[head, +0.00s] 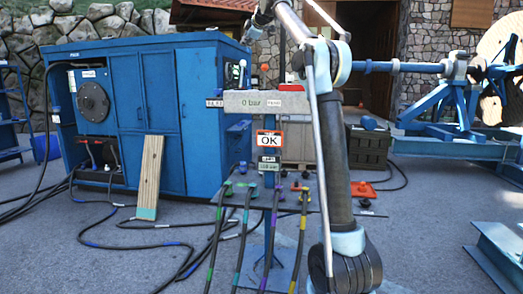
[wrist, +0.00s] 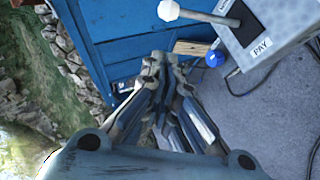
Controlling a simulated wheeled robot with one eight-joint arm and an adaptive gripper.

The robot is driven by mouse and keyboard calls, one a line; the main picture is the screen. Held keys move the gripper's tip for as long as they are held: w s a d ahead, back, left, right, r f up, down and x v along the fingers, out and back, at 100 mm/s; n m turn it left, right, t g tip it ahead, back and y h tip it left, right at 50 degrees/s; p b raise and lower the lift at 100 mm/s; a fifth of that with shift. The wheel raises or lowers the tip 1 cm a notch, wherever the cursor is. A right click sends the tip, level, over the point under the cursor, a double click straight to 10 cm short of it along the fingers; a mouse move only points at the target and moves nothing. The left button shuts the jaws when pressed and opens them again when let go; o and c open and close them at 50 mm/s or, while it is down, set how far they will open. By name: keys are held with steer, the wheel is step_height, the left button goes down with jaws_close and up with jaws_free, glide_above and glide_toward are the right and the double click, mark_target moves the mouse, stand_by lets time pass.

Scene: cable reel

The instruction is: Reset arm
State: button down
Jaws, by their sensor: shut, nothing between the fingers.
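My gripper (wrist: 161,62) shows in the wrist view with its fingers together and nothing between them. It points toward the blue cabinet (wrist: 122,35) and a wooden board (wrist: 192,47), apart from both as far as I can tell. In the head view my arm rises from the lower right past the top edge. I cannot make out the gripper clearly there.
A grey control box (head: 265,103) reading "0 bar" stands before the blue cabinet (head: 150,150). It shows at upper right in the wrist view (wrist: 275,40), with a white-knobbed lever. Coloured cables hang from a panel below. A reel stand (head: 455,95) is at right.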

steer(key=s+d+f+m+g+h, duration=0.1)
steer(key=s+d+f+m, duration=0.3)
steer(key=s+f, duration=0.5)
steer(key=s+d+f+m+g+h, duration=0.1)
steer(key=s+d+f+m+g, duration=0.1)
steer(key=s+d+f, duration=0.6)
steer(key=s+d+f+m+g+h, duration=0.1)
steer(key=s+d+f+m, duration=0.25)
steer(key=s+f, duration=0.6)
steer(key=s+d+f+m+g+h, duration=0.1)
steer(key=s+d+f+m, duration=0.2)
steer(key=s+f, duration=0.9)
steer(key=s+d+f+m+g+h, duration=0.1)
steer(key=s+d+f, duration=0.4)
steer(key=s+f, duration=0.7)
steer(key=s+d+f+m+g+h, duration=0.1)
steer(key=s+d+f+m+g, duration=0.2)
steer(key=s+f, duration=0.9)
step_height(320, 180, down, 4)
steer(key=d+m, duration=0.1)
steer(key=m, duration=0.2)
steer(key=shift+s+d+f, duration=0.2)
steer(key=shift+s+d, duration=0.15)
steer(key=shift+d, duration=0.05)
